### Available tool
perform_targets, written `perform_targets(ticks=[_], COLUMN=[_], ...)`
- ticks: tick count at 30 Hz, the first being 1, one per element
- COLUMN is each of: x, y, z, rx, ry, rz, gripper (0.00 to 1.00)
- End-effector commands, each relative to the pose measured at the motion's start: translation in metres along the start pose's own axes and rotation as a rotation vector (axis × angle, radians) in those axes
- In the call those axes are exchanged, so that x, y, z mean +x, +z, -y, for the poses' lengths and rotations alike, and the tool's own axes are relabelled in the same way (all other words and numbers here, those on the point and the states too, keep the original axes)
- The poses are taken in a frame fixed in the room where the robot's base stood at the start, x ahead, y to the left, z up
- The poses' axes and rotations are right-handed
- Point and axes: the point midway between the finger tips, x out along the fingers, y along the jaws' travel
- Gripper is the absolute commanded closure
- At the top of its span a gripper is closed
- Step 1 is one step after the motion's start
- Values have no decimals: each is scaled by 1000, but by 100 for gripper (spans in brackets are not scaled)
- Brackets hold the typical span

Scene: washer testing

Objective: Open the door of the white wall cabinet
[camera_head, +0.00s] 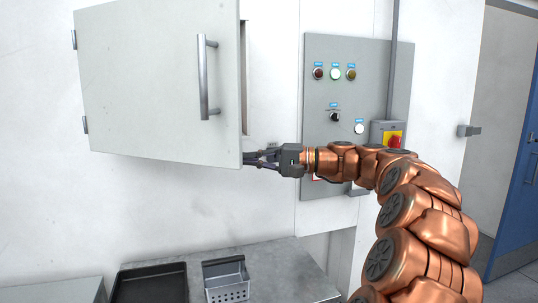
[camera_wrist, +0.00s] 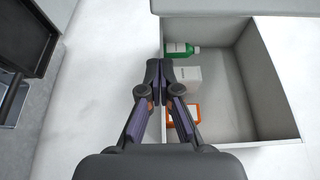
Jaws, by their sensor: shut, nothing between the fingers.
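The white wall cabinet's door (camera_head: 150,85) stands partly open in the head view, hinged on its left side, with a vertical metal bar handle (camera_head: 208,78) near its free edge. My gripper (camera_head: 250,158) is at the lower right corner of the door, its fingertips near or behind the free edge; I cannot tell if they touch it. In the wrist view my gripper (camera_wrist: 161,82) is shut and empty in front of the cabinet interior (camera_wrist: 235,100). Inside are a green bottle (camera_wrist: 180,49), a white box (camera_wrist: 187,76) and an orange-and-white item (camera_wrist: 185,114), partly hidden by a finger.
A grey control panel (camera_head: 315,120) with several buttons and a red-and-yellow switch (camera_head: 394,141) is right of the cabinet, behind my arm. Below are a black tray (camera_head: 150,284) and a perforated metal basket (camera_head: 227,280) on a grey counter (camera_head: 275,262). A blue door (camera_head: 518,205) is at far right.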

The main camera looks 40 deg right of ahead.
Motion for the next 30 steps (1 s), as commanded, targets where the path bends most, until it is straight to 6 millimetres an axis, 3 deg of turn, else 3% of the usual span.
perform_targets(ticks=[13, 30], x=[5, 7], y=[33, 37], z=[1, 0], rx=[1, -1], ry=[-2, -2], rz=[0, -1], gripper=[100, 100])
